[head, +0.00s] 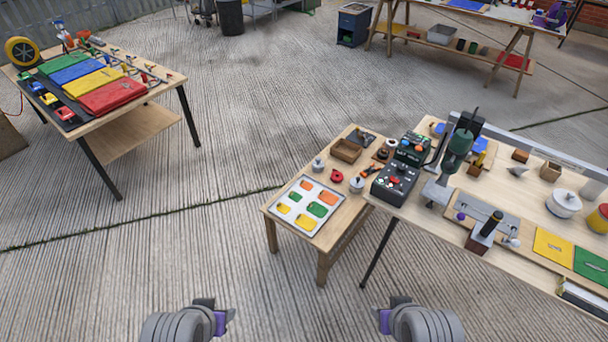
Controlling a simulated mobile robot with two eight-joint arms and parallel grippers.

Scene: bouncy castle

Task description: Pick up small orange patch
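A white sheet or tray (270,219) lies on a small low wooden table (343,219) and carries several coloured patches. The small orange patch (306,185) is at its far end. A larger orange patch (328,198) lies to the right of it.
A brown box (346,150), a red tape roll (337,176) and small metal pots share the low table. A workbench (410,212) with a green drill press (460,143) adjoins it on the right. Another table (152,92) stands far left. The floor between is clear.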

